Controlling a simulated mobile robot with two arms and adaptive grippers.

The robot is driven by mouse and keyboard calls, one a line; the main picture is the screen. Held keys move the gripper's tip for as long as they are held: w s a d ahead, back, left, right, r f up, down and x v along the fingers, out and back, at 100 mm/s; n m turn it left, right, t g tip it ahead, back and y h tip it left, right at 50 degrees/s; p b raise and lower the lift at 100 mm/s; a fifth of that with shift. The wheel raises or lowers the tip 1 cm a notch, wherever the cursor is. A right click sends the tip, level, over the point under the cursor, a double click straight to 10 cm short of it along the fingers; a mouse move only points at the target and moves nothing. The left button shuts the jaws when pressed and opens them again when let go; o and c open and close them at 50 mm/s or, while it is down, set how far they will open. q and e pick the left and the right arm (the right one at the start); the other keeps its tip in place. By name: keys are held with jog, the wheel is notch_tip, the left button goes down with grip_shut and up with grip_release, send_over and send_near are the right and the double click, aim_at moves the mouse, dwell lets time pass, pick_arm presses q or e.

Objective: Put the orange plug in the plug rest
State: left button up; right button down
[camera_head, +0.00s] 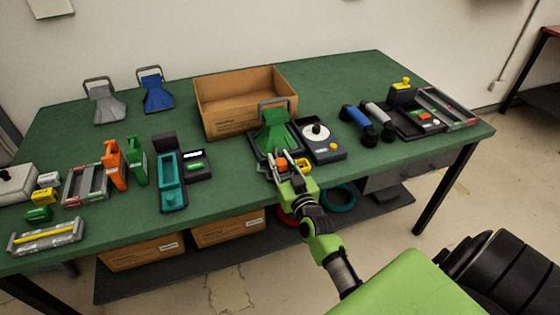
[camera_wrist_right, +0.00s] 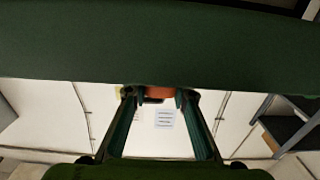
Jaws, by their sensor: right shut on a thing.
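My right gripper (camera_head: 286,167) is at the table's front edge, just in front of the green cradle. It is shut on the orange plug (camera_head: 282,163), a small orange block between its fingertips. In the right wrist view the plug (camera_wrist_right: 160,92) is a red-orange patch between the two fingers, against the dark green table edge; most of it is hidden. I cannot tell for certain which item is the plug rest. A grey slotted tray (camera_head: 72,195) and a grey holder with a yellow bar (camera_head: 45,238) are at the left. My left gripper is not in view.
A green scoop-shaped device (camera_head: 275,131) stands right behind the gripper, with a dial box (camera_head: 320,141) to its right. A cardboard box (camera_head: 215,118) is behind. Orange (camera_head: 112,165) and green handsets (camera_head: 136,162), and a teal phone (camera_head: 171,185), stand to the left.

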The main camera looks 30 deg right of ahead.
jog(key=c, duration=1.7)
grip_release()
jog(key=shift+f, duration=0.1)
jog(key=v, duration=1.2)
jog(key=shift+r, duration=0.3)
